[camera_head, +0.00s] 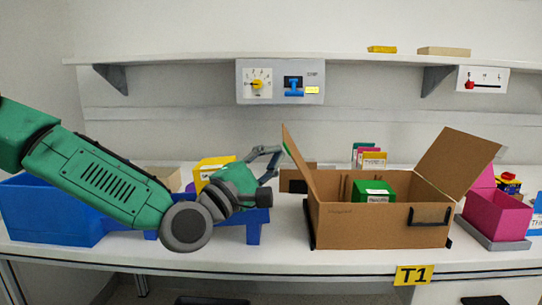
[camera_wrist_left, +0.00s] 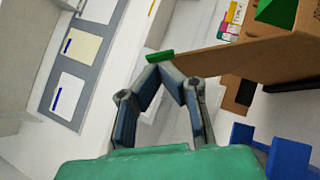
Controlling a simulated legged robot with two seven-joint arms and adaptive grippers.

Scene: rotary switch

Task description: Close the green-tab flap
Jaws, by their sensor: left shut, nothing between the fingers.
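An open cardboard box (camera_head: 380,228) stands on the bench right of centre. Its left flap (camera_head: 297,165) stands up, tilted a little outward to the left, with a green tab (camera_head: 286,147) on its edge. My left gripper (camera_head: 280,149) is shut and empty, its fingertips at the outer left side of this flap near the tab. In the left wrist view the green tab (camera_wrist_left: 160,56) lies just beyond the closed fingertips (camera_wrist_left: 160,68), with the flap (camera_wrist_left: 230,58) running to the right. I cannot tell whether they touch. My right gripper is not in view.
The box's right flap (camera_head: 458,163) stands open, leaning outward. A green item (camera_head: 374,190) sits inside the box. A blue bin (camera_head: 60,215) is at left, a pink bin (camera_head: 496,214) at right. A switch panel (camera_head: 280,82) hangs behind under a shelf (camera_head: 200,60).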

